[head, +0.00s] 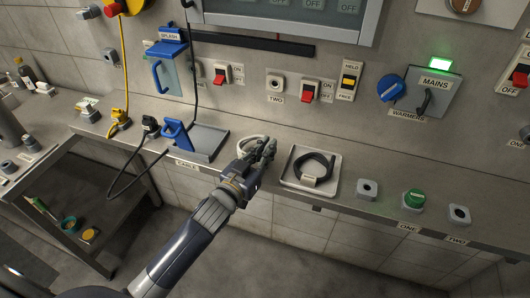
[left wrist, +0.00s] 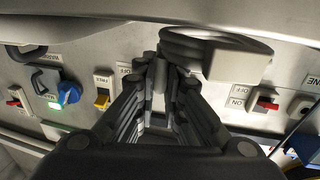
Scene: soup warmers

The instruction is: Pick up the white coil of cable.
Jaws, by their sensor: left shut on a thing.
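The white coil of cable (head: 247,142) shows in the head view at the back of the worktop, partly hidden behind my left gripper (head: 266,153). My left gripper is shut on the coil's right side. In the left wrist view the fingertips of my left gripper (left wrist: 165,68) are close together at the edge of the coil (left wrist: 190,46), which looks grey in shade there, with a pale block (left wrist: 239,62) on it. I cannot tell whether the coil is clear of the worktop. My right gripper is not in view.
A pale tray (head: 289,180) with a black cable coil (head: 317,161) lies just right of my gripper. A grey tray (head: 219,143) with a blue handle is to the left. Button boxes, including a green one (head: 414,198), line the right. Switches cover the wall behind.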

